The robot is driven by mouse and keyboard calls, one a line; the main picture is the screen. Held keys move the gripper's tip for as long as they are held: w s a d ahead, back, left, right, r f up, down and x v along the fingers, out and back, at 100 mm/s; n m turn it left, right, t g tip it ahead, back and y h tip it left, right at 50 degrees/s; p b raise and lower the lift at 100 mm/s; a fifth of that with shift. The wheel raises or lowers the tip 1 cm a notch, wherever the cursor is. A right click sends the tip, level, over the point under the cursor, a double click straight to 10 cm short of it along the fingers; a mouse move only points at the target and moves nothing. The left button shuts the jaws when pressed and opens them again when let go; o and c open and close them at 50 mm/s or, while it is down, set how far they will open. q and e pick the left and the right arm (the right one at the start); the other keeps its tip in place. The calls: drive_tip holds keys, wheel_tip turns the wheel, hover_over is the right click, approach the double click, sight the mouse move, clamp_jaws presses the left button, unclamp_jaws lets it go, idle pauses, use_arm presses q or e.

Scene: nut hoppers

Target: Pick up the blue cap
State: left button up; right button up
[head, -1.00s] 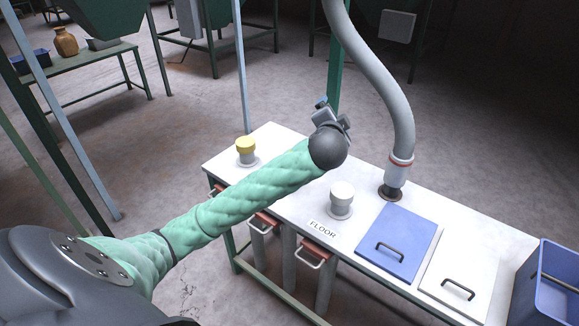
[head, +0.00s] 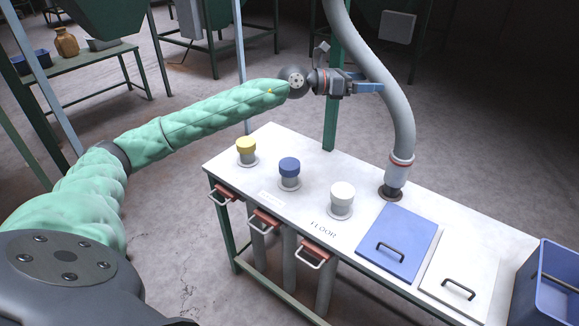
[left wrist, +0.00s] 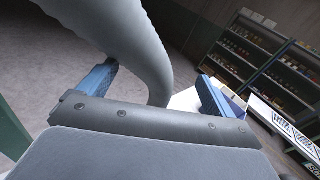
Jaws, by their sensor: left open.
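The blue cap (head: 289,167) sits on a short grey pipe stub on the white table (head: 262,212), between the yellow cap (head: 246,145) and the white cap (head: 342,190). My left gripper (head: 380,87) is open and empty, raised well above the table, up and right of the blue cap, close to the grey hose. In the left wrist view its blue fingers (left wrist: 157,88) are spread, with the hose passing behind and between them. The blue cap is not visible in that view. My right gripper is not in view.
A grey hose (head: 397,115) hangs down to a port on the table. A blue lid (head: 395,240) and a white lid (head: 460,278) with dark handles lie at the right, beside a blue bin (head: 558,290). Red-topped handles (head: 265,221) line the front edge. A green post (head: 331,110) stands behind.

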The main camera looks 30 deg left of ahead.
use_arm(q)
drive_tip(key=s+a+f+m+g+y, duration=0.1)
drive_tip(key=a+f+m+g+y, duration=0.3)
drive_tip(key=f, duration=0.7)
drive_tip(key=m+g+y, duration=0.3)
drive_tip(key=g+y, duration=0.4)
drive_tip(key=y, duration=0.2)
hover_over(288, 163)
drive_tip(key=w, duration=0.1)
wheel_tip(288, 163, down, 10)
drive_tip(key=shift+s+a, duration=0.2)
drive_tip(key=shift+s, duration=0.05)
drive_tip(key=shift+s+a+f, duration=0.1)
drive_tip(key=shift+s+f, duration=0.05)
drive_tip(key=shift+f+p, duration=0.35)
drive_tip(key=shift+f, duration=0.75)
drive_tip(key=f, duration=0.1)
drive_tip(key=f+p, duration=0.1)
drive_tip(key=f, duration=0.1)
drive_tip(key=f+p, duration=0.1)
drive_tip(key=shift+d+f, duration=0.25)
drive_tip(key=shift+f+p, duration=0.3)
drive_tip(key=shift+f, duration=0.1)
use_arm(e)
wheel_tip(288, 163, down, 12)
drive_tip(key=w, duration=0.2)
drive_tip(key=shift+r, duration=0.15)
